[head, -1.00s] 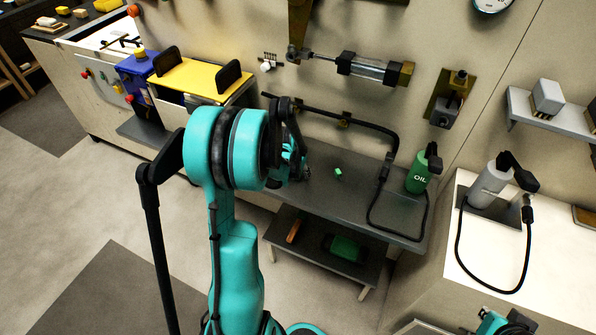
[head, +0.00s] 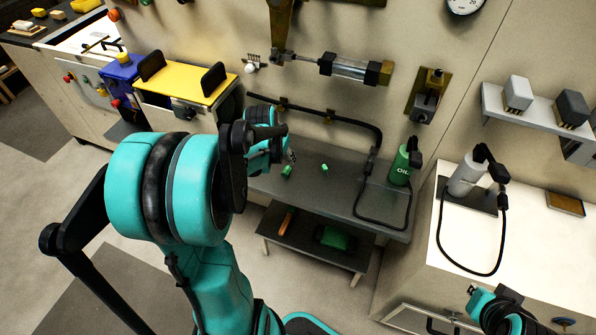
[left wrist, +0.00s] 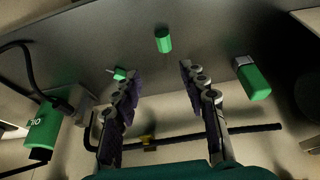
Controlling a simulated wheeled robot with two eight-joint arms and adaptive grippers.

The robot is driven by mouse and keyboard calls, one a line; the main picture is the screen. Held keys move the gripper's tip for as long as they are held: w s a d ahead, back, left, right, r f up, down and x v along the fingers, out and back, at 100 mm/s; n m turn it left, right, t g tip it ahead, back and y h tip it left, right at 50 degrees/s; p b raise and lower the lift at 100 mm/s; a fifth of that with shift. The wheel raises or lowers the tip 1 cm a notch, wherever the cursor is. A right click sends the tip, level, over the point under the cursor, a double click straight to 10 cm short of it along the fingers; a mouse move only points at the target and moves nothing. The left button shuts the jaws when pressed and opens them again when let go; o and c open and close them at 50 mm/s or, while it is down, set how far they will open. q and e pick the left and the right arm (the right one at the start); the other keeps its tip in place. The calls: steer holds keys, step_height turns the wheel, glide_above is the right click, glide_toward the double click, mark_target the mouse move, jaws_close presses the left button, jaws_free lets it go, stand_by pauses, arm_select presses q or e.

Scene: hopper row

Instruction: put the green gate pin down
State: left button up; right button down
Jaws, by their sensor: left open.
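A green cylinder (head: 287,171), which I take to be the gate pin, lies on the grey bench just below my left gripper (head: 290,156). In the left wrist view the green cylinder (left wrist: 163,40) is beyond the fingertips, apart from them. My left gripper (left wrist: 157,75) is open with nothing between its fingers. A smaller green piece (head: 325,167) lies to the right on the bench; it also shows in the left wrist view (left wrist: 119,73), partly behind a finger. A green block with a silver end (left wrist: 252,78) is at the right there. My right gripper (head: 505,310) is only partly visible.
A green oil bottle (head: 400,164) and a black hose stand at the bench's (head: 345,188) right end. A yellow-topped box (head: 185,80) is at the left. A lower shelf (head: 300,238) is underneath. Bare bench lies between the small green piece and the bottle.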

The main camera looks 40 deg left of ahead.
arm_select(q)
steer(key=s+d+r+m+t, duration=0.1)
steer(key=s+d+r, duration=0.1)
steer(key=s+d, duration=0.2)
steer(key=s+d+r+t, duration=0.1)
steer(key=s+d+r, duration=0.2)
steer(key=d, duration=0.8)
steer(key=s+d+r+m+h, duration=0.1)
steer(key=s+d, duration=0.3)
steer(key=d, duration=0.4)
steer(key=shift+s+d+r+m+t, duration=0.2)
steer(key=shift+s+r+m+t, duration=0.15)
steer(key=shift+r, duration=0.55)
